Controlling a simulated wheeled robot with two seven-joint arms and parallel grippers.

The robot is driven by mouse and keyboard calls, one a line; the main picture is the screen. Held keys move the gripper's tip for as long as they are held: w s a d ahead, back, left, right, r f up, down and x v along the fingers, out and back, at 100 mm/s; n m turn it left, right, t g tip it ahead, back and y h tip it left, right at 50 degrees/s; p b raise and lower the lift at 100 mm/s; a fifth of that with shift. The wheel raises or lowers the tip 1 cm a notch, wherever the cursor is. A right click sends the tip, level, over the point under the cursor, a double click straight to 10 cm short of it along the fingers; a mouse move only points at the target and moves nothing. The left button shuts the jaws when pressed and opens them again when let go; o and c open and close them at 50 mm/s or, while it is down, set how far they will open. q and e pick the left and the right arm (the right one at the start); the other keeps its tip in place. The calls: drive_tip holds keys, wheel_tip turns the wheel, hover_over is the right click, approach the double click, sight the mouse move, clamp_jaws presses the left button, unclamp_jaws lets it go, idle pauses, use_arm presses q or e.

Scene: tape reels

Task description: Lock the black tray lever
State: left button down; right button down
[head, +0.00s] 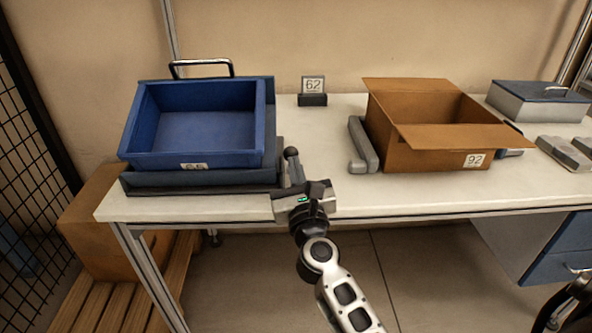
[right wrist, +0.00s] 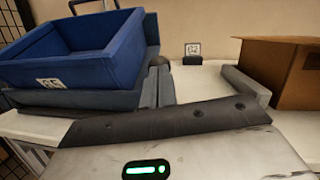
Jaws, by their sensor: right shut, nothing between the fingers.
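The black tray (head: 200,183) lies at the left end of the table, with a blue bin (head: 205,158) on it. The tray lever's dark round knob (head: 291,152) shows at the tray's right side; it also shows in the right wrist view (right wrist: 157,60). The rest of the lever is mostly hidden. My right gripper (head: 295,167) is shut and empty, its fingers pointing at the knob from the front. In the right wrist view its fingertips (right wrist: 159,75) lie just below the knob; I cannot tell if they touch. My left gripper is not in view.
A cardboard box (head: 430,160) stands right of centre, with a grey handle-like piece (head: 362,146) at its left. A number sign (head: 313,92) stands at the back. A grey case (head: 540,103) is at the far right. White tabletop is free between tray and box.

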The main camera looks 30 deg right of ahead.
sight(295, 149)
drive_tip(key=w+r+p, duration=0.1)
drive_tip(key=w+d+r+p, duration=0.1)
drive_tip(key=r, duration=0.1)
drive_tip(key=shift+w+d, duration=0.15)
drive_tip(key=shift+w, duration=0.1)
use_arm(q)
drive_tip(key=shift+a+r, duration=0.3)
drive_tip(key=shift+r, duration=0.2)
use_arm(e)
drive_tip(key=shift+w+d+r, duration=0.1)
drive_tip(key=shift+w, duration=0.1)
